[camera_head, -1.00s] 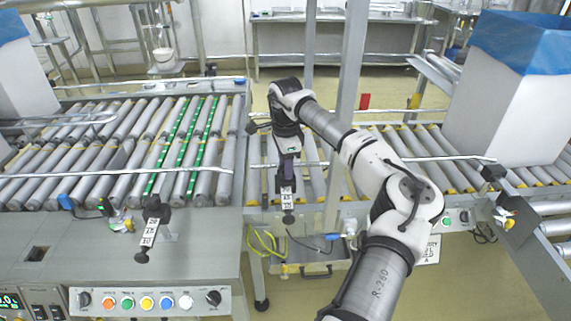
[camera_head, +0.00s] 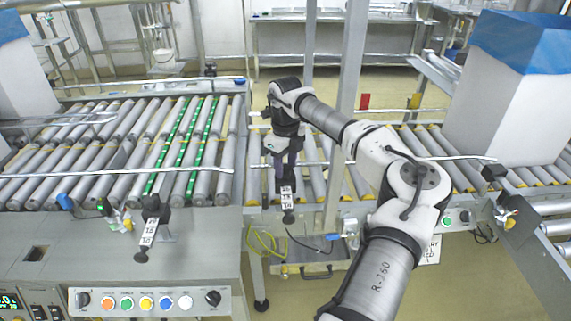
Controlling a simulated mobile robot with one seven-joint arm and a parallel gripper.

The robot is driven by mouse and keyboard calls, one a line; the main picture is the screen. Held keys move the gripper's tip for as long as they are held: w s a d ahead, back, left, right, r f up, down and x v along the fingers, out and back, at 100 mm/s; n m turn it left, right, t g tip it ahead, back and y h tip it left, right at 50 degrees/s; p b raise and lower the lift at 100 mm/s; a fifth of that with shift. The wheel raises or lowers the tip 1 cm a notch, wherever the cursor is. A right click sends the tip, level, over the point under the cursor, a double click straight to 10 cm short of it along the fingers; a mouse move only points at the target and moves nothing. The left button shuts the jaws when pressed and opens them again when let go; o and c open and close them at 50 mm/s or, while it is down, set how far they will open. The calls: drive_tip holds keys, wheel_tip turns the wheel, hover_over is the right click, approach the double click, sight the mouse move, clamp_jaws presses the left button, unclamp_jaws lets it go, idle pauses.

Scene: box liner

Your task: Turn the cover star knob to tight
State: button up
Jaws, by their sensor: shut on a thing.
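My gripper (camera_head: 283,176) points down over the right conveyor's near rail. Its purple-grey fingers are shut at the top of a short dark post with a white numbered strip (camera_head: 287,198). The grasped part, which I take to be the cover star knob, is hidden by the fingers and wrist. I cannot make out its lobes or any tight mark. A similar dark post with a numbered strip (camera_head: 149,231) stands free on the left table edge.
A grey upright post (camera_head: 346,100) stands just right of my wrist. A white box with a blue liner (camera_head: 508,95) stands on the right rollers. A button panel (camera_head: 148,302) is at front left. Green-striped rollers (camera_head: 180,145) are bare.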

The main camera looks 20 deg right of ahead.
drive_tip(key=m, duration=0.4)
drive_tip(key=shift+m, duration=0.3)
drive_tip(key=m, duration=0.4)
drive_tip(key=shift+m+b, duration=0.3)
drive_tip(key=shift+b, duration=0.1)
drive_tip(key=m, duration=0.4)
drive_tip(key=shift+b, duration=0.3)
drive_tip(key=shift+m, duration=2.1)
drive_tip(key=o, duration=1)
drive_tip(key=shift+c, duration=0.2)
drive_tip(key=shift+a, duration=0.1)
